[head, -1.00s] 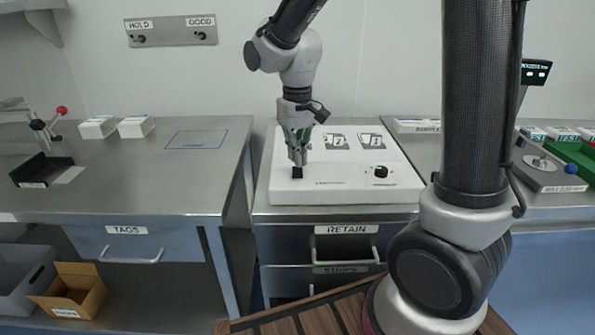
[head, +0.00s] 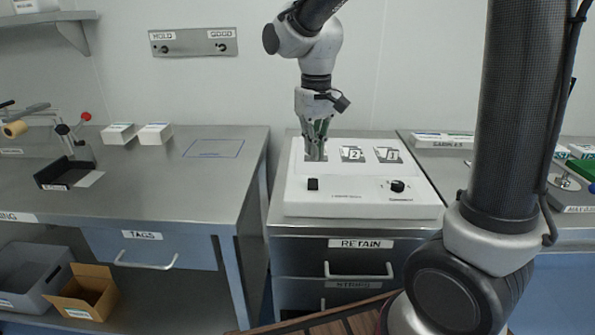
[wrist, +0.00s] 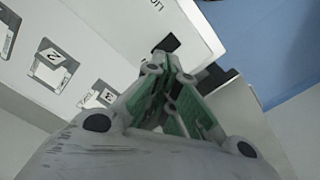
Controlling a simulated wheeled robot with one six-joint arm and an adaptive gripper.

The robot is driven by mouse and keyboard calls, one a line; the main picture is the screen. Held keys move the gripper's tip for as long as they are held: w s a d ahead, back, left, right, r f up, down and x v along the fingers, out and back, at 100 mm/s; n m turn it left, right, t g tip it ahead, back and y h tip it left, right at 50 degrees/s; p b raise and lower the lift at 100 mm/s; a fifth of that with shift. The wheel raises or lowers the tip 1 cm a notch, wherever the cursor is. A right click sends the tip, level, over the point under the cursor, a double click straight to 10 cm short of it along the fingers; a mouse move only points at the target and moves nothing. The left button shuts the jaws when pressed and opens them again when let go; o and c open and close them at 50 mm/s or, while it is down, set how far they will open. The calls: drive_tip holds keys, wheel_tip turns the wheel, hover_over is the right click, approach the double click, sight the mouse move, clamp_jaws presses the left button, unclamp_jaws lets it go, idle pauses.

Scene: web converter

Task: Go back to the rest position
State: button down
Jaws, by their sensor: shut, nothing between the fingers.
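My gripper (head: 316,155) is shut and empty. In the head view it hangs pointing down above the back left of the white panel box (head: 345,212), in front of the leftmost printed mark. A black knob (head: 397,186) sits at the panel's front right. In the wrist view the closed green-padded fingers (wrist: 182,95) show with the white panel (wrist: 110,30) behind them.
The panel stands on a steel cabinet with a RETAIN drawer (head: 360,262). Left is a steel bench (head: 200,200) with two small white boxes, a black fixture (head: 65,172) and a blue outline. A cardboard box (head: 85,292) sits on the lower shelf. The air around my gripper is clear.

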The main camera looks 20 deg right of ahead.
drive_tip(key=s, duration=0.1)
drive_tip(key=s+d+f, duration=0.1)
drive_tip(key=shift+s+d+f+n, duration=0.1)
drive_tip(key=shift+s+n, duration=0.25)
drive_tip(key=shift+n, duration=0.05)
drive_tip(key=s+d+r+m+t, duration=0.1)
drive_tip(key=s+d+r+t, duration=0.1)
drive_tip(key=s+d, duration=0.5)
drive_tip(key=s+d+r+m+t, duration=0.2)
drive_tip(key=s+d+r, duration=0.3)
drive_tip(key=s, duration=0.4)
drive_tip(key=shift+s+d+r, duration=0.15)
drive_tip(key=shift+d, duration=0.7)
